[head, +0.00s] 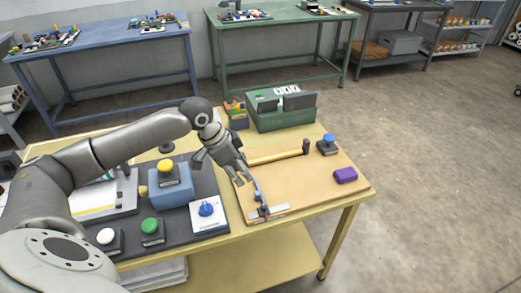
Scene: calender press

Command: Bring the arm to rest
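My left arm reaches in from the left over the yellow table (345,205). My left gripper (240,174) hangs over the table, near the left edge of the tan board (305,185). Its fingers point down and to the right, and I cannot tell from this angle whether they are apart. No held object shows clearly. The calender press panel has a yellow button (166,166), a green button (150,226), a white button (106,236) and a blue knob (206,209). My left arm hides part of the press. My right gripper is not in view.
A hammer (280,155), a purple block (345,175), a blue-topped knob (327,145) and a small metal tool (265,212) lie on the board. A green box (281,115) stands behind. Blue (110,78) and green (285,55) benches line the wall. Floor at right is clear.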

